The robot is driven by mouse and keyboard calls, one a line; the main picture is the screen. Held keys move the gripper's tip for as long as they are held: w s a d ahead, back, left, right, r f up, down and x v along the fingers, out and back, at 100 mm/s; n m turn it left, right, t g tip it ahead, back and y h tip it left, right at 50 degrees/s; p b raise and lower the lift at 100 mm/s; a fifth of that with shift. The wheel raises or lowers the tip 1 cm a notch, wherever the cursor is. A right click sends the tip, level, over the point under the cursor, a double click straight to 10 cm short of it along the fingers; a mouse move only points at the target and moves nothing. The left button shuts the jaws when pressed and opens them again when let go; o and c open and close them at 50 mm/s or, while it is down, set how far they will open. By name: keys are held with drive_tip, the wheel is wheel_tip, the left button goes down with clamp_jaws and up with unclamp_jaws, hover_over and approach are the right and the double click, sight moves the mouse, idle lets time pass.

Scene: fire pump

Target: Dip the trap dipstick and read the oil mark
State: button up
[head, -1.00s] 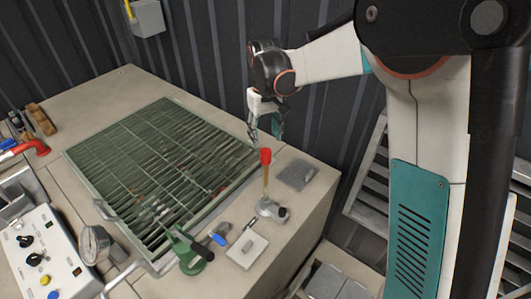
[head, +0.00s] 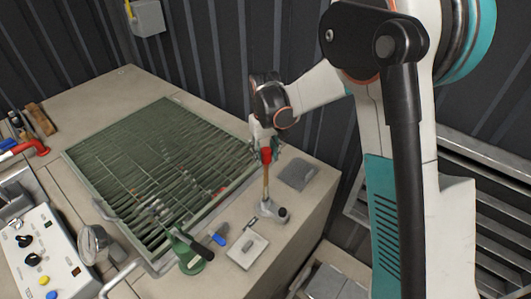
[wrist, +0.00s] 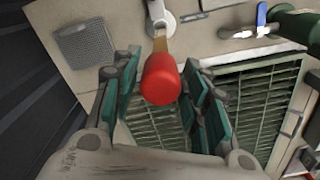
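The dipstick has a red knob (head: 266,155) on a tan stem (head: 265,184). It stands upright in a small grey metal fitting (head: 272,210) on the bench top, so its lower end is hidden. My gripper (head: 264,146) is at the red knob, coming from above and behind. In the wrist view the red knob (wrist: 161,79) shows between the spread teal finger pads, with a gap on both sides. The gripper is open and holds nothing. I cannot make out any oil mark.
A green grating (head: 160,165) fills the bench left of the dipstick. A grey pad (head: 298,174) lies to its right, and a pale plate (head: 247,250) in front. A blue lever (head: 220,236), green fitting (head: 189,254), gauge (head: 92,243) and control panel (head: 45,255) are at the front left.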

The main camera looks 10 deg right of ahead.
clamp_jaws()
wheel_tip(320, 180, down, 14)
drive_tip(key=b, duration=0.9)
drive_tip(key=shift+f+b, duration=0.25)
drive_tip(key=shift+b, duration=0.15)
drive_tip(key=shift+s, duration=0.1)
drive_tip(key=o, duration=0.5)
unclamp_jaws()
drive_tip(key=shift+r, duration=0.1)
wheel_tip(320, 180, up, 12)
drive_tip(key=shift+f, duration=0.1)
